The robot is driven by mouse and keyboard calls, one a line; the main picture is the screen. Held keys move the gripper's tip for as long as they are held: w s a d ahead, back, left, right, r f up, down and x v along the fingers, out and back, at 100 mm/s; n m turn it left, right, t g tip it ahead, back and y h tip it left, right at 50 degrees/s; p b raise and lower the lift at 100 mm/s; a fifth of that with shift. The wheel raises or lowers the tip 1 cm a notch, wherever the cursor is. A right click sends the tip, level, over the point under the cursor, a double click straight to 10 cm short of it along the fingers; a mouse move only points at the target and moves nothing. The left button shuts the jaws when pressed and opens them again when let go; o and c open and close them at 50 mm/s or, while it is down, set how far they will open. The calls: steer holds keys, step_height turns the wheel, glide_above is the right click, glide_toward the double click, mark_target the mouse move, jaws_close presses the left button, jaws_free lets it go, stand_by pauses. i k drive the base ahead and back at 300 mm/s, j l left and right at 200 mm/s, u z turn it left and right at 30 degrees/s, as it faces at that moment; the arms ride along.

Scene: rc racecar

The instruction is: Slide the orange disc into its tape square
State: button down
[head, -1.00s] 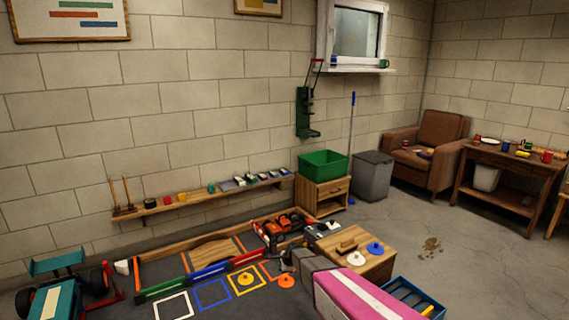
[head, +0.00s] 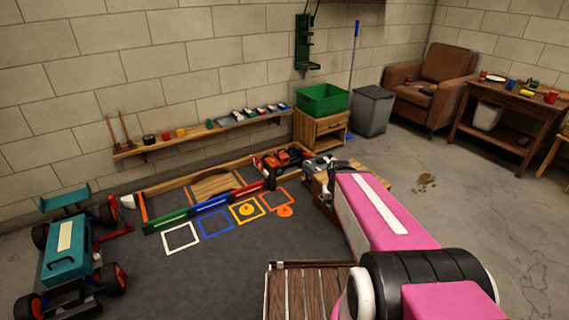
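The orange disc (head: 285,211) lies flat on the dark mat at the near edge of the orange tape square (head: 263,206). It appears to overlap the near tape line, with most of the square's inside bare. My pink arm reaches in from the lower right. A dark part at its far end, near my gripper (head: 326,192), is to the right of the disc and apart from it. The fingers are too small and hidden to read, and I see nothing held.
A yellow disc (head: 247,209) lies in the yellow square. The blue square (head: 228,232) and white square (head: 181,248) are empty. A coloured rail (head: 212,204) runs behind the squares. A teal car (head: 73,248) stands at left.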

mark_target(284, 211)
steer(key=i+j+z, duration=0.1)
steer(key=i+j, duration=0.95)
steer(key=j, duration=0.25)
steer(key=l+z, duration=0.05)
